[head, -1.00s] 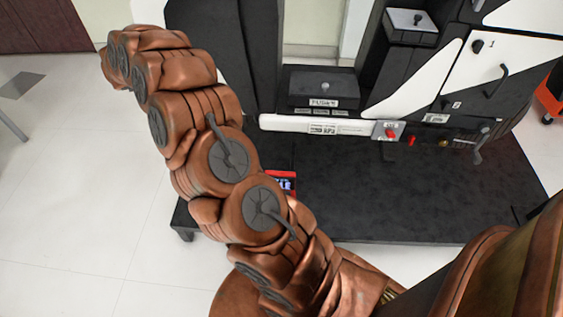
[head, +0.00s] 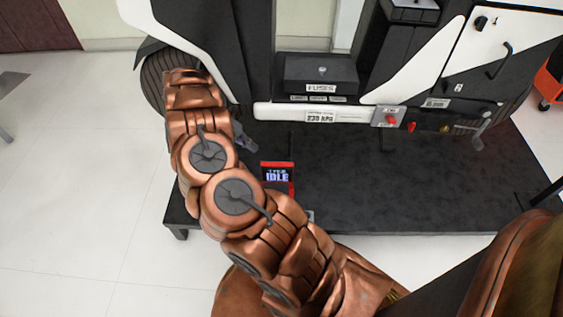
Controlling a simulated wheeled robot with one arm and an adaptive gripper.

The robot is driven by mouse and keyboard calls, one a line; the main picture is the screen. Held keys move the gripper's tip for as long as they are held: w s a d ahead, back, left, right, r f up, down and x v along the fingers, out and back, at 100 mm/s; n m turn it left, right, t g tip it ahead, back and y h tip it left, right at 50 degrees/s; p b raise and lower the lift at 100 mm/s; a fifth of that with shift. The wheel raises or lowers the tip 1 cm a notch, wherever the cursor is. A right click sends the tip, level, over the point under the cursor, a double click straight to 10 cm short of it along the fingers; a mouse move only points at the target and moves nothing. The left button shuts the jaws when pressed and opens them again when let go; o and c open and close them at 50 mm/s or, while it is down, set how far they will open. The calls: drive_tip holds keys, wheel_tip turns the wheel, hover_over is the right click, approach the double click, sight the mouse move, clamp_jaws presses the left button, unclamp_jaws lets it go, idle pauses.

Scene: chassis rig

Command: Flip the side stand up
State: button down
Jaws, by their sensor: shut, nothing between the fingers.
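My gripper (head: 246,143) shows as a small grey piece past the end of my copper-coloured arm, low beside the chassis and above the black platform. It looks shut and empty; my arm hides part of it. I cannot pick out the side stand for certain. A thin dark upright piece (head: 291,138) shows under the white sill, to the right of my gripper and apart from it. A grey lever (head: 483,131) hangs at the right end of the chassis, far from my gripper.
The black platform (head: 400,195) is mostly clear. A red-framed display (head: 277,176) reading IDLE stands near my arm. The white sill (head: 290,113), a FUSES box (head: 320,75) and a panel with a red knob (head: 389,118) line the chassis. A wheel (head: 152,82) is at left.

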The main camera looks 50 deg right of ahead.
sight(290, 152)
drive_tip(key=b+x, duration=0.2)
drive_tip(key=x, duration=0.8)
drive_tip(key=shift+b, duration=0.35)
drive_tip(key=shift+s+d+f+b, duration=0.2)
drive_tip(key=shift+s+d+b, duration=0.1)
drive_tip(key=shift+s+d, duration=0.4)
drive_tip(key=shift+s+d+f+b, duration=0.1)
drive_tip(key=shift+s+d+b, duration=0.2)
drive_tip(key=shift+s+d, duration=0.4)
drive_tip(key=shift+s+a, duration=0.1)
